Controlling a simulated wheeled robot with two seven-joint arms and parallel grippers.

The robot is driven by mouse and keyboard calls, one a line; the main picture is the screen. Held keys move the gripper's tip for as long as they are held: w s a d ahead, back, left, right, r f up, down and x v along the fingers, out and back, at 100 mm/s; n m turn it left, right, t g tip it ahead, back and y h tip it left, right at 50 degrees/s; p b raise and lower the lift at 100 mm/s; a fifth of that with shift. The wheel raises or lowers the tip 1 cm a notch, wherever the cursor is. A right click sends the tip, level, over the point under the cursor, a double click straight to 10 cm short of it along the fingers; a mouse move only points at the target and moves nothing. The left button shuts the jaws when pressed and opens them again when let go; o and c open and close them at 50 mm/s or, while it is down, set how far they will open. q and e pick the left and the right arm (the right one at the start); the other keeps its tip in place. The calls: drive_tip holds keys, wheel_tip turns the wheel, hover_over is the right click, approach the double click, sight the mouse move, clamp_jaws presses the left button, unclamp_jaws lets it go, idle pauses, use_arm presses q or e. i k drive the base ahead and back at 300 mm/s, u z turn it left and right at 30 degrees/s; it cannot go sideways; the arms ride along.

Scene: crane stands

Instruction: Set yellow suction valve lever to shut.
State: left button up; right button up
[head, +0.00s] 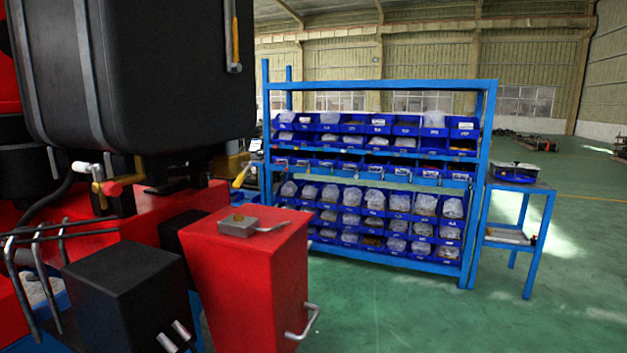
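A yellow lever (241,176) sticks out below the right lower edge of a large black tank (150,70), tilted up to the right. A second, longer yellow-handled part (235,42) hangs upright against the tank's right side, with a metal ring end at its bottom. A brass-coloured valve with a red grip (108,187) sits under the tank at the left. I cannot tell from this view which yellow part is the suction valve lever, nor whether it is open or shut. Neither of my grippers is in view.
A red box-shaped housing (245,275) carries a small metal latch (238,226) and a side handle (304,322). A black box (125,295) stands left of it. A blue bin rack (482,190) and a blue side table (528,215) stand behind.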

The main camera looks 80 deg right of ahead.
sight(240, 178)
drive_tip(key=z, duration=2.25)
